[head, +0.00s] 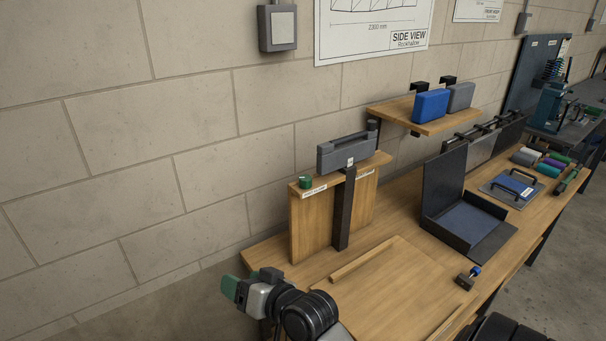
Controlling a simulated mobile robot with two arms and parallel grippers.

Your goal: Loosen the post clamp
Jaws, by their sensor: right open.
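A dark upright post (342,215) stands in front of a wooden panel (307,228) on the bench. A dark knob (372,126) shows at the head's right end, and a green knob (305,182) sits on the panel's left top edge. A small black clamp-like piece with a blue knob (475,271) lies on the bench. I cannot tell which part is the post clamp. My right gripper (236,289), with green fingertips, is open and apart from the post, at lower left. My left gripper is out of view.
The wooden bench (405,243) runs to the upper right. A dark angled bracket (452,205), a blue plate with handles (513,188) and coloured rolls stand farther along. A shelf (400,108) holds blue and grey blocks. A thin wooden strip (363,259) lies before the post.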

